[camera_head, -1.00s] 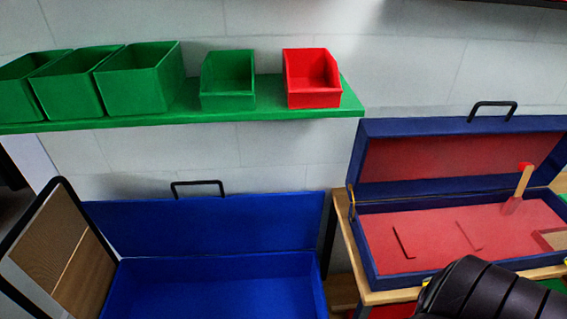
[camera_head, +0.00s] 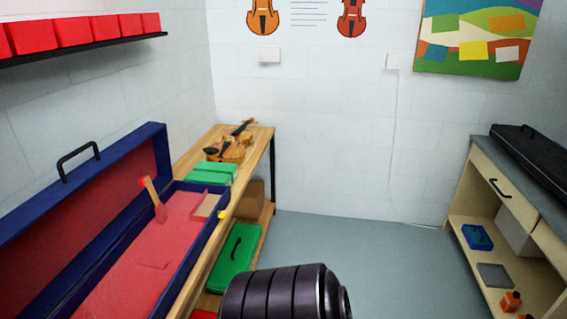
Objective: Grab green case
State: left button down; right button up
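A green case (camera_head: 234,262) with a dark handle lies on the lower shelf of the wooden bench, left of the picture's middle. Its near end is partly hidden by a dark ribbed part of my own arm at the bottom edge. Smaller green boxes (camera_head: 212,172) sit on the bench top, behind the open blue case. Neither of my grippers shows, so I cannot see their fingers or any contact with the case.
An open blue case with red lining (camera_head: 185,222) fills the bench's near part. A violin (camera_head: 231,146) lies at its far end. Grey floor (camera_head: 345,252) is clear between the bench and a cabinet (camera_head: 478,190) on the right. A cardboard-coloured box (camera_head: 256,192) sits on the bench's lower shelf.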

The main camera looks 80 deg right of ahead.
aim_at(236, 256)
jog(key=z, duration=2.4)
jog(key=i+l+z, duration=0.15)
jog(key=z, duration=0.25)
jog(key=i+z, duration=0.3)
jog(key=z, duration=0.15)
jog(key=i, duration=2.25)
jog(key=i+l+u, duration=0.1)
jog(key=i+u, duration=0.15)
jog(key=i, duration=0.25)
jog(key=i+l+u, duration=0.25)
jog(key=i, duration=0.25)
jog(key=i+l+u, duration=0.3)
jog(key=i, duration=0.2)
jog(key=j, duration=0.1)
